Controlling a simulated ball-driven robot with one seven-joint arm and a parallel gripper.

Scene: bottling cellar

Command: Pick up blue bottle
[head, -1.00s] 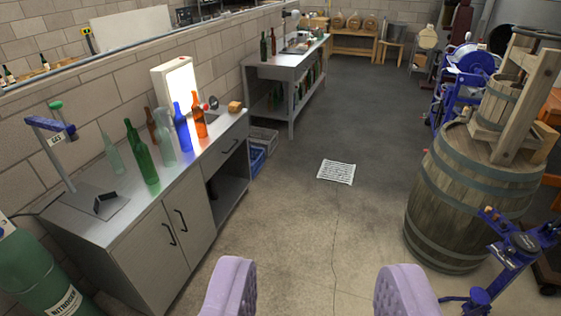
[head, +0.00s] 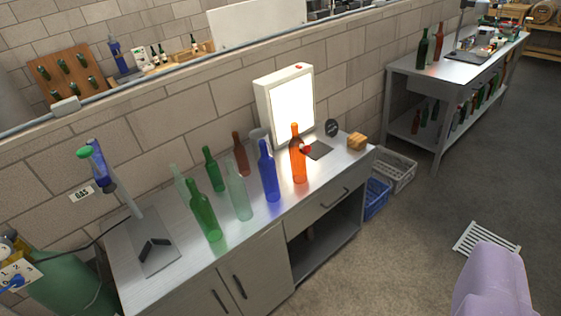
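The blue bottle (head: 268,174) stands upright on the steel counter (head: 190,258), left of an orange bottle (head: 298,158) and right of a pale clear-green bottle (head: 239,194). A dark red-brown bottle (head: 241,157) stands behind, to its left. Two green bottles (head: 206,217) and another pale bottle are further left. My gripper shows only as one lilac finger (head: 494,285) at the lower right, well away from the bottles. Its other finger is out of frame, so its opening cannot be seen.
A lit white light box (head: 286,104) stands behind the bottles against the block wall. A bottling stand (head: 125,190) is at the counter's left end. Crates (head: 391,169) sit on the floor at its right. The floor further right is mostly open.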

